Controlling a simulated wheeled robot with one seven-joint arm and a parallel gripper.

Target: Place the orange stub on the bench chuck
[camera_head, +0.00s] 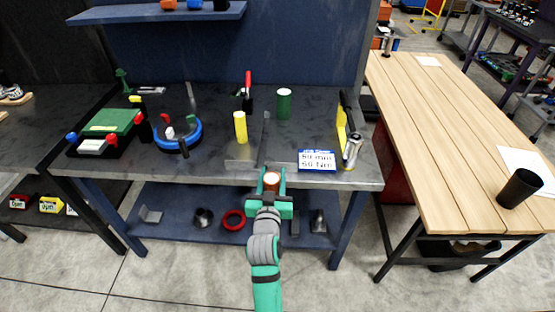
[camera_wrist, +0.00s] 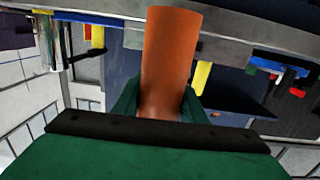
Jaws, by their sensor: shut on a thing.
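My gripper (camera_head: 271,190) is shut on the orange stub (camera_head: 272,179), in front of the front edge of the grey workbench. In the wrist view the stub (camera_wrist: 170,60) is an orange cylinder standing out from between the green fingers (camera_wrist: 160,105). The hidden lower end of the stub lies behind the dark bar of my gripper. A round blue-rimmed fixture (camera_head: 198,140) with several coloured upright parts sits on the bench, left of my gripper. It may be the bench chuck; I cannot tell for sure.
A yellow cylinder (camera_head: 240,127), a green cylinder (camera_head: 284,104), a grey angled bracket (camera_head: 244,155) and a blue-and-white sign (camera_head: 317,160) stand on the bench. A green box (camera_head: 110,121) is at left. A wooden table (camera_head: 440,130) with a black cup (camera_head: 519,188) is at right.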

